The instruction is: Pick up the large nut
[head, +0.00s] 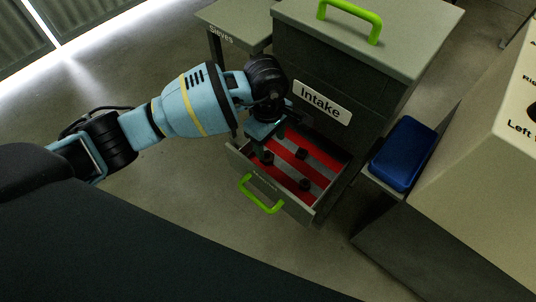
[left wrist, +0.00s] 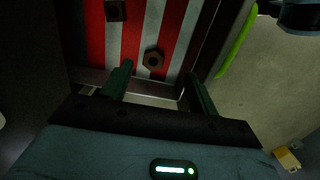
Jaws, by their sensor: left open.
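Several dark nuts lie in the open drawer, on its red and grey striped floor. In the head view one nut (head: 301,154) is at the back, another (head: 305,184) is to the front right, and a third (head: 267,158) is close below my left gripper (head: 262,143). I cannot tell which is the large one. In the left wrist view my left gripper (left wrist: 160,88) is open and empty. A hexagonal nut (left wrist: 147,60) with a hole shows just beyond and between its fingers, and another nut (left wrist: 116,11) is further up. My right gripper is not in view.
The drawer (head: 318,210) has raised walls and a green handle (head: 260,196) at its front. The cabinet labelled Intake (head: 322,102) stands behind it. A blue bin (head: 404,153) is to the right. A table labelled Sieves (head: 222,22) is behind left. Floor is clear at front left.

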